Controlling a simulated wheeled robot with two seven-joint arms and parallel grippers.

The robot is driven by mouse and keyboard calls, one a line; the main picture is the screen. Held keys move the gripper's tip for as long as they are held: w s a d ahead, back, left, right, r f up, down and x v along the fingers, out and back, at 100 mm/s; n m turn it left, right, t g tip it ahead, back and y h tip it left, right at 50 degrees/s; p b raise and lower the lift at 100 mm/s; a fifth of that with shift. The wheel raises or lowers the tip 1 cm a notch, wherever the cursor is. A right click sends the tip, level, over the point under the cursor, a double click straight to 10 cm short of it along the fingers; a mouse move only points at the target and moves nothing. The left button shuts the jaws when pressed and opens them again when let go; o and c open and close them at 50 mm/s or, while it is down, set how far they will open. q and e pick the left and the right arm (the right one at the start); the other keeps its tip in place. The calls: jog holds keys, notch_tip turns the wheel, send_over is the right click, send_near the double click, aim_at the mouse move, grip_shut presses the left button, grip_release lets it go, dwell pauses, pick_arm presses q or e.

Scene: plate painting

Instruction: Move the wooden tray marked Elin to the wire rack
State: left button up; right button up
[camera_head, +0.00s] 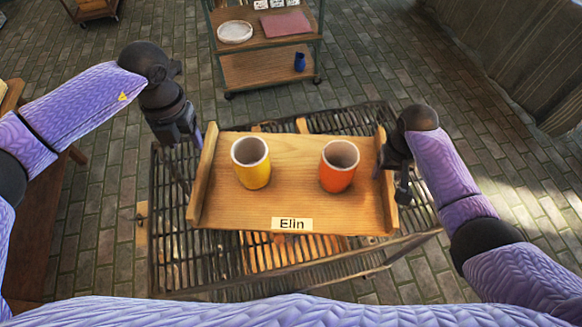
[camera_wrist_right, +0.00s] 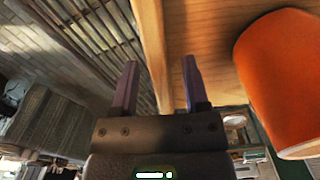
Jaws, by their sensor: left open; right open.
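The wooden tray (camera_head: 292,203) carries a label reading Elin on its near side and has a raised wall at each end. It sits over the dark wire rack (camera_head: 167,255), looking level; its underside is hidden. A yellow cup (camera_head: 251,174) and an orange cup (camera_head: 337,177) stand upright on it. My left gripper (camera_head: 187,162) is open at the tray's left end wall. My right gripper (camera_head: 391,175) is open at the right end wall. In the right wrist view, the fingers (camera_wrist_right: 159,88) stand on either side of that wall, with gaps; the orange cup (camera_wrist_right: 285,85) is close by.
A shelf cart (camera_head: 262,68) with a white plate (camera_head: 235,32), a pink slab (camera_head: 285,24) and a blue jug (camera_head: 300,62) stands behind the rack. A wooden table (camera_head: 45,215) is at the left. Brick floor (camera_head: 480,130) is clear at the right.

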notch_tip(320, 180, up, 12)
jog(key=shift+f, duration=0.25)
